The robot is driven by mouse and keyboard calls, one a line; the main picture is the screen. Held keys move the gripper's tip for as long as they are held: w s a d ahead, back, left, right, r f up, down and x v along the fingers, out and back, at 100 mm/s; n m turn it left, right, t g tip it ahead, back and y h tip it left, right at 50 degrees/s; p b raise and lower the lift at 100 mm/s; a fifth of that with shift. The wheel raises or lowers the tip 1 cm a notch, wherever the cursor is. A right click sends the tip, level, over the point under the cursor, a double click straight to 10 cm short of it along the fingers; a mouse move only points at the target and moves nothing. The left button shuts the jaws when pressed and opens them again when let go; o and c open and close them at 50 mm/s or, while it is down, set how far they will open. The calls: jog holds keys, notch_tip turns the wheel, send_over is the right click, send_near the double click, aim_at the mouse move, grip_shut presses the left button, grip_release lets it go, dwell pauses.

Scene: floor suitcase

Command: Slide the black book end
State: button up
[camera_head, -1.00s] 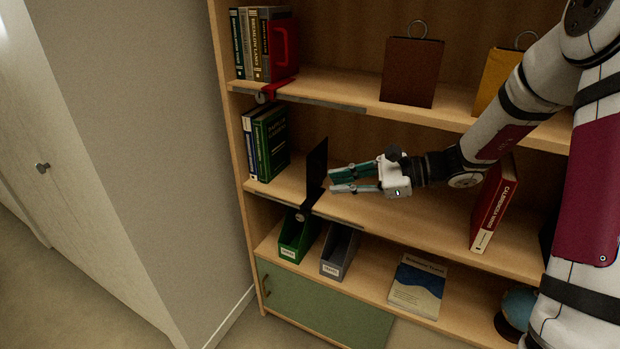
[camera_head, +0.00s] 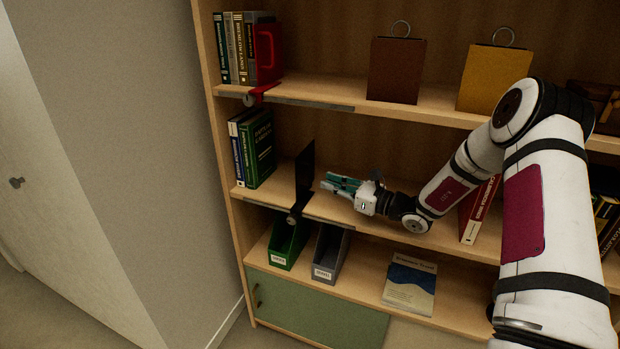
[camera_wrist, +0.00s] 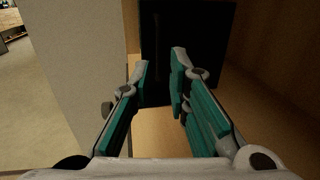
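The black book end (camera_head: 304,172) stands upright on the middle shelf, with a round knob (camera_head: 291,220) at its foot by the front rail. It stands right of the row of books, with a gap between. My gripper (camera_head: 325,182) is just right of the book end, pointing left at its panel, with its teal fingers apart and nothing between them. In the wrist view the dark panel (camera_wrist: 215,30) fills the top middle, beyond the fingertips (camera_wrist: 162,60). I cannot tell whether a fingertip touches it.
Green and blue books (camera_head: 257,148) stand at the middle shelf's left end. A red book (camera_head: 478,208) leans to the right of my gripper. A red book end (camera_head: 268,55) is on the shelf above. Green (camera_head: 287,245) and grey (camera_head: 330,255) file holders stand below.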

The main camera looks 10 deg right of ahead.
aim_at(310, 184)
jog(key=x, duration=0.7)
jog(key=shift+w, duration=0.1)
jog(key=shift+c, duration=0.3)
grip_shut()
jog(key=shift+a, duration=0.1)
